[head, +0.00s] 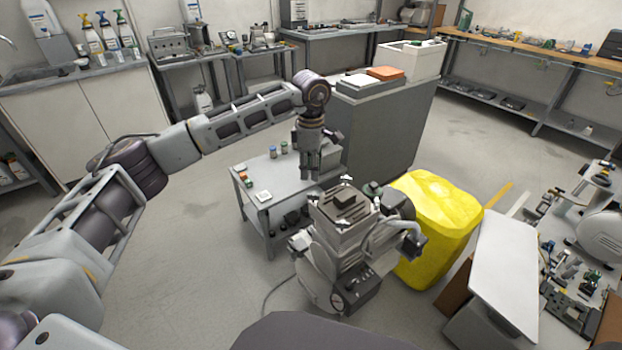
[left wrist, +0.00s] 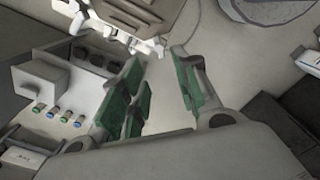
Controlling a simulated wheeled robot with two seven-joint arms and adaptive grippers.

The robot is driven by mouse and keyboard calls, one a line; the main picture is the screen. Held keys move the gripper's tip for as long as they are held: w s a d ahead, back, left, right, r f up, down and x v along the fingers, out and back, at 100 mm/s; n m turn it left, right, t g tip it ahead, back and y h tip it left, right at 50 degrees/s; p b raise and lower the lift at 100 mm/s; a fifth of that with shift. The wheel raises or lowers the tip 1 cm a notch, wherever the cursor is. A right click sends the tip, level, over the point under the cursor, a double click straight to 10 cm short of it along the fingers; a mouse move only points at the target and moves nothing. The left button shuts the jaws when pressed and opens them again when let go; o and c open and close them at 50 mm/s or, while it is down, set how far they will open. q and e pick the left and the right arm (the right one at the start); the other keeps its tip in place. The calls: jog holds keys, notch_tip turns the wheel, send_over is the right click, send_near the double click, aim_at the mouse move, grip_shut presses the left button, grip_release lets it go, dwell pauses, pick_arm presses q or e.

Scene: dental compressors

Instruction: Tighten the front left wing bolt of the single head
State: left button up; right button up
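The compressor (head: 318,268) stands on the floor in the middle of the head view, with its single head (head: 345,212) on top, a grey finned block. Small light fittings that look like wing bolts (head: 346,180) show at the head's top edge; I cannot tell clearly which one is the front left. My left gripper (head: 311,177) points down just behind and left of the head, apart from it. In the left wrist view its green-padded fingers (left wrist: 160,85) are spread with nothing between them. Part of the compressor (left wrist: 120,14) shows at the top there. My right gripper is not in view.
A low grey cart (head: 290,172) with small jars stands behind the compressor. A yellow container (head: 435,215) is close on its right, then a white-topped surface (head: 503,265) and a parts-covered area. A large grey cabinet (head: 385,125) stands behind. Floor at left is open.

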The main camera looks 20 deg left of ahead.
pick_arm(q)
jog(key=shift+r, duration=1.45)
